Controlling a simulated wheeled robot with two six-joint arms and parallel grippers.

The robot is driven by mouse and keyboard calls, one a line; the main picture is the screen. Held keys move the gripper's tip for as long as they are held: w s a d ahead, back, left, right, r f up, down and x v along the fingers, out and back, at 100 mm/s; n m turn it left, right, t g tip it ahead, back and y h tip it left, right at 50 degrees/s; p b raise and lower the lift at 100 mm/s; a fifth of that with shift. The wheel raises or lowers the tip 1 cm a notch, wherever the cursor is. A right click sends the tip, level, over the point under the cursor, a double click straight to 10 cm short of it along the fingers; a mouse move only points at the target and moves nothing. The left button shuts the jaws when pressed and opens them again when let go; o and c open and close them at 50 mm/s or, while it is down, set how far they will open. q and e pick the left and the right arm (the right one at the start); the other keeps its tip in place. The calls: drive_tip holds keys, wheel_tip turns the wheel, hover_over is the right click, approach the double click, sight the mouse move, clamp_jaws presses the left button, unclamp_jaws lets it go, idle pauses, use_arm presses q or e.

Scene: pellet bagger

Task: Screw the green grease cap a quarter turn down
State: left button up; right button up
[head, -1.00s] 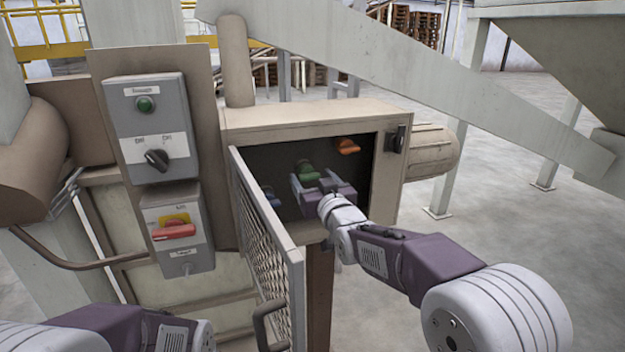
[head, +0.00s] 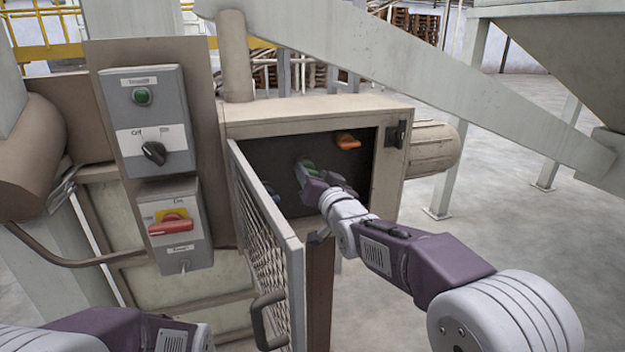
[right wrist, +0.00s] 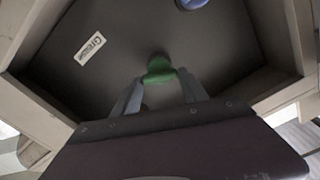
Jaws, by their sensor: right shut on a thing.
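The green grease cap (head: 306,163) sits inside the open beige box, mostly covered by my right gripper (head: 309,170) in the head view. In the right wrist view the cap (right wrist: 159,68) shows between the two fingers of that gripper (right wrist: 161,82), against the dark back panel. The right gripper is shut on it, with its wrist rolled over. Only part of my left arm shows at the lower left of the head view; its gripper is out of sight.
An orange cap (head: 347,141) is right of the green one; a blue cap (right wrist: 192,3) is at the wrist view's top edge. The beige box (head: 310,112) frames the opening. Its mesh door (head: 268,250) stands open on the left. Control boxes (head: 147,123) hang further left.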

drive_tip(key=m+b, duration=0.1)
drive_tip(key=m, duration=0.5)
drive_tip(key=shift+d+f+b, duration=0.1)
drive_tip(key=shift+f+b, duration=0.05)
drive_tip(key=shift+b, duration=0.2)
drive_tip(key=m, duration=0.3)
drive_tip(key=shift+m, duration=0.4)
drive_tip(key=shift+f+m+b, duration=0.1)
drive_tip(key=shift+m+b, duration=0.3)
drive_tip(key=shift+m, duration=1.1)
drive_tip(key=o, duration=1.4)
